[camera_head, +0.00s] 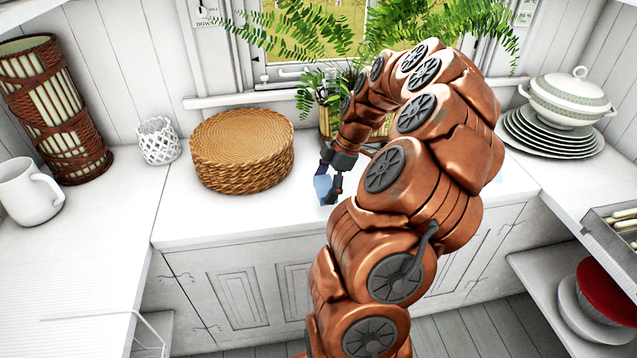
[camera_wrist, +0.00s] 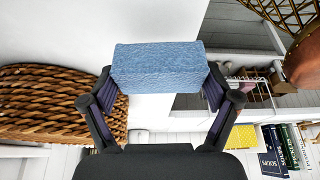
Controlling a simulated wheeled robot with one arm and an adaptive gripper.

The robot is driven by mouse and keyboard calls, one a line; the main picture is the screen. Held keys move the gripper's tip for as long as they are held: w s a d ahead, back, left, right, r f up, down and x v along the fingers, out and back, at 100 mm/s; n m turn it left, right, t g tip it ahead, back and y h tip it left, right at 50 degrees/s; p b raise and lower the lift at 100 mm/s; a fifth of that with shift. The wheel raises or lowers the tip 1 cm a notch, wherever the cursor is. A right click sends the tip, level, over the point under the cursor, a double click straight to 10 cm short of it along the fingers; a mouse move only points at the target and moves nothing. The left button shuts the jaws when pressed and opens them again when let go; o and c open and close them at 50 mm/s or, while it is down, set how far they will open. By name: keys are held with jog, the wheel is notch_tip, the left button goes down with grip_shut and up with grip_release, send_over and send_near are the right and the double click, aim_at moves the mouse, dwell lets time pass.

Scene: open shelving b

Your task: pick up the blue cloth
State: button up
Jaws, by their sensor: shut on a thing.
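The blue cloth (camera_wrist: 160,68) is a folded, block-like bundle with a woven texture. In the wrist view it sits between the two fingers of my gripper (camera_wrist: 160,98), which touch it at its left and right ends. In the head view a small part of the cloth (camera_head: 323,187) shows by my gripper (camera_head: 333,186), over the white counter near its front edge. My gripper is shut on the cloth. I cannot tell whether the cloth touches the counter. My arm hides part of the counter behind it.
A round wicker basket (camera_head: 242,155) stands left of my gripper. A white lattice holder (camera_head: 157,141), a white mug (camera_head: 30,191) and a tall wicker vase (camera_head: 58,110) are farther left. Stacked plates (camera_head: 552,140) and a tureen (camera_head: 569,97) stand right. Ferns (camera_head: 440,25) are behind my arm.

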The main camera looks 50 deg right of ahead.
jog(key=s+a+r+b, duration=0.1)
jog(key=s+a+b, duration=0.1)
jog(key=s, duration=0.9)
jog(key=shift+s+a, duration=0.2)
jog(key=shift+a, duration=0.05)
